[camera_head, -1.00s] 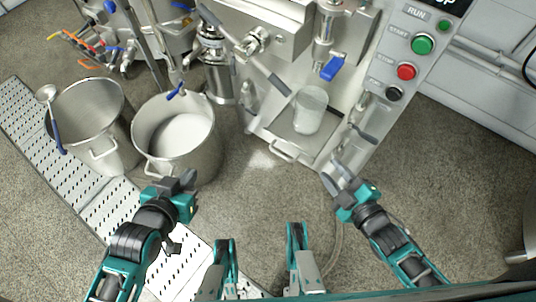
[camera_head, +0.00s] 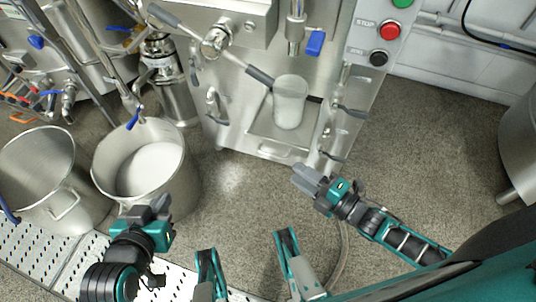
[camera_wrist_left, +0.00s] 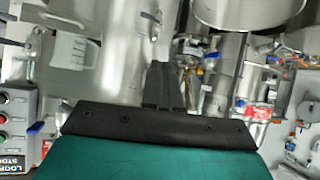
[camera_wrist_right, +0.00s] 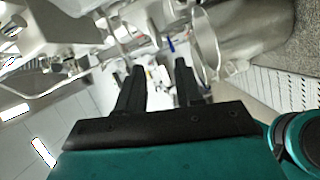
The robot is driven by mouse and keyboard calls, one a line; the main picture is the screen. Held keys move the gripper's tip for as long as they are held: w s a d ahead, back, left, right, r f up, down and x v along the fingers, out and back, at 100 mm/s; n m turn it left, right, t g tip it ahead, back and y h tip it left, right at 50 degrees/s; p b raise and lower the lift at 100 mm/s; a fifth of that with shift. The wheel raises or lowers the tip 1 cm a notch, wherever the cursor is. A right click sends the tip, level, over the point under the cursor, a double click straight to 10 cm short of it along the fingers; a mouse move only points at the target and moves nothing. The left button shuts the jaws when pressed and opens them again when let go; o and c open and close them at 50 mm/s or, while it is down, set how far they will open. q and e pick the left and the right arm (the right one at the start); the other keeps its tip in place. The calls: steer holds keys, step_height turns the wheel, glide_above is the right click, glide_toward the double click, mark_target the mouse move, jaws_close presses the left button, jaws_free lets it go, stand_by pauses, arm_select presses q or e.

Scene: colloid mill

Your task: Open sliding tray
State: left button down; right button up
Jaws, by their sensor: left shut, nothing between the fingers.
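The sliding tray (camera_head: 262,136) is a flat metal tray low on the front of the mill, with a bar handle (camera_head: 275,153) on its front edge.
The pot with white contents (camera_head: 188,190) and an empty pot (camera_head: 40,165) stand at the left by a perforated metal platform (camera_head: 25,250). A lever (camera_head: 240,62) and blue valve handle (camera_head: 315,43) are above the tray. Floor in front of the tray is clear.

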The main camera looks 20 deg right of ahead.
mark_target(270, 154)
steer(key=b+x, duration=0.2)
steer(key=x, duration=0.8)
steer(key=shift+w+a, duration=0.15)
steer(key=shift+w, duration=0.15)
jaws_close()
